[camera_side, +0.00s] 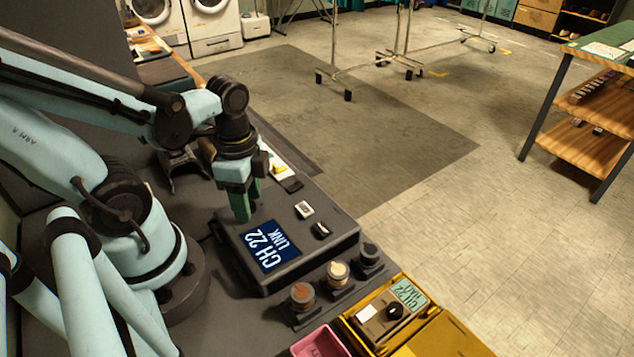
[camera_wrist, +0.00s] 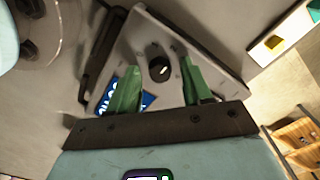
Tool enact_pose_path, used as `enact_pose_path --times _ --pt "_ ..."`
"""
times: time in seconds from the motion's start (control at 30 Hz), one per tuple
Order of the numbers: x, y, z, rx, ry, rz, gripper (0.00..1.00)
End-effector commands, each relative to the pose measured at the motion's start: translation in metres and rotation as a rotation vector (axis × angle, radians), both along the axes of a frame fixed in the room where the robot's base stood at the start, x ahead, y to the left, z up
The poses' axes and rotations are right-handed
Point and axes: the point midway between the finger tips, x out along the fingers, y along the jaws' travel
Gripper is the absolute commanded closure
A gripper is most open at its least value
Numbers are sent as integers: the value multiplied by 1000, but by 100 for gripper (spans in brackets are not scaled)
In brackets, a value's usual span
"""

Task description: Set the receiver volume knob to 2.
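The receiver (camera_side: 330,245) is a grey box with a blue display (camera_side: 272,247) reading "CH 22 LINK". In the wrist view, a round black knob (camera_wrist: 158,70) with a white mark sits on the receiver's face (camera_wrist: 146,32). I cannot read any scale numbers around it. My gripper (camera_side: 242,214) points down over the receiver's far-left part. Its green fingers stand apart on either side of the knob in the wrist view (camera_wrist: 161,70), with visible gaps. The knob is hidden behind the fingers in the side view.
A pale switch (camera_side: 304,209) and a dark one (camera_side: 322,230) sit on the receiver.

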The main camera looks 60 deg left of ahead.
Motion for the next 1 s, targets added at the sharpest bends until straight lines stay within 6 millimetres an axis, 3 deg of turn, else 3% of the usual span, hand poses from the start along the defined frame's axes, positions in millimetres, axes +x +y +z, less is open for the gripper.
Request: enact_pose_path --times 0.47,1.0 --pt "0 0 5 1 -1 1 48" --pt "0 0 58 0 0 1 48"
